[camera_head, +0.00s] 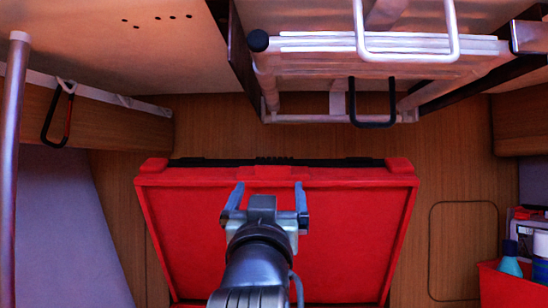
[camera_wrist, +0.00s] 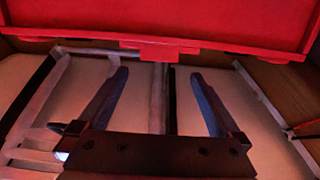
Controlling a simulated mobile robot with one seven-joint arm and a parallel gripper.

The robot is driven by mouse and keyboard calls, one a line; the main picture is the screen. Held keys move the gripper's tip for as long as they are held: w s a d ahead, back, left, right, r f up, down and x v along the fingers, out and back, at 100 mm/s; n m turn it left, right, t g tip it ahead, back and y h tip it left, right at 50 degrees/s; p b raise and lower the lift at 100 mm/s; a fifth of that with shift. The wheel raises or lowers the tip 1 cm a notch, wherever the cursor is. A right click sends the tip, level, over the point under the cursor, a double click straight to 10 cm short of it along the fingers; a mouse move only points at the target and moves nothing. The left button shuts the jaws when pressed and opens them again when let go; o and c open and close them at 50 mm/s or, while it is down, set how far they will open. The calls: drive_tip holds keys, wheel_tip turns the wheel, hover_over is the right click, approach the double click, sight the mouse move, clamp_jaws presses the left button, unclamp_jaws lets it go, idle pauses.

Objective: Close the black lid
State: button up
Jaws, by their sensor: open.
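A large red panel (camera_head: 350,230) with a raised rim stands open in front of me in the head view. A black strip (camera_head: 270,161) with a ridged middle runs along its top edge; no fully black lid face shows. My gripper (camera_head: 270,190) is open and empty, in front of the panel's upper middle, and hides part of it. In the wrist view the panel's red edge (camera_wrist: 230,40) with a central tab (camera_wrist: 160,50) crosses the top, beyond the open fingers (camera_wrist: 158,78). I cannot tell whether the fingers touch it. The panel's lower end is mostly hidden or out of frame.
A white metal rack (camera_head: 370,60) with a black loop hangs above the panel. A carabiner (camera_head: 58,115) hangs at left, near a metal pole (camera_head: 12,150). A red bin (camera_head: 510,285) with bottles stands at lower right. Wooden walls (camera_head: 460,160) lie behind.

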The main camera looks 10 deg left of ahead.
sight(272, 171)
drive_tip(key=p+x, duration=0.5)
drive_tip(key=x, duration=0.3)
drive_tip(key=shift+w+r, duration=0.2)
drive_tip(key=shift+r, duration=0.1)
drive_tip(key=shift+w+a+p, duration=0.1)
drive_tip(key=shift+w+p, duration=0.3)
drive_tip(key=shift+w, duration=0.2)
clamp_jaws()
